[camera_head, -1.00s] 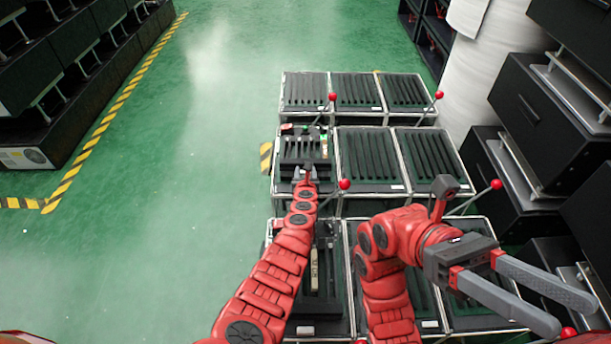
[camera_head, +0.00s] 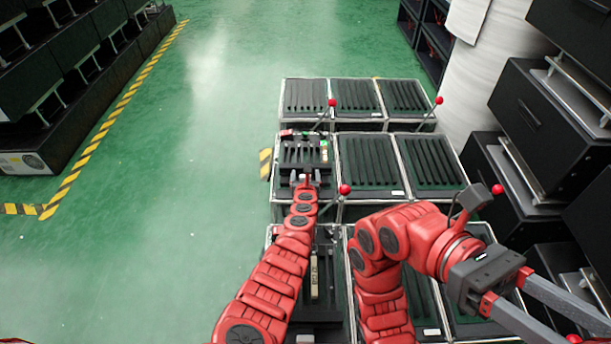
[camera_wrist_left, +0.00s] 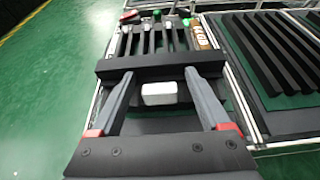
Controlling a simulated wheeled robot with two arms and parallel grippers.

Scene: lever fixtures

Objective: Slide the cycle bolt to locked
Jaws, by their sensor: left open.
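The lever fixture panel (camera_head: 288,158) is a dark slotted box top at the left of the middle row, with red and green parts along its far edge. My left gripper (camera_head: 305,180) is over its near edge. In the left wrist view my left gripper (camera_wrist_left: 158,76) is open, its fingers on either side of a small white block (camera_wrist_left: 159,93) next to a black crossbar (camera_wrist_left: 140,66). I cannot tell whether the fingers touch the block, or whether it is the cycle bolt. My right gripper (camera_head: 560,312) is apart from the panel at lower right, fingers spread, tips partly out of frame.
Red-ball levers (camera_head: 344,189) stick up beside the boxes, one just right of my left gripper. A labelled wooden-coloured strip (camera_wrist_left: 200,36) lies along the panel's right side. Black cabinets (camera_head: 540,120) stand at right. Green floor (camera_head: 180,220) is clear at left.

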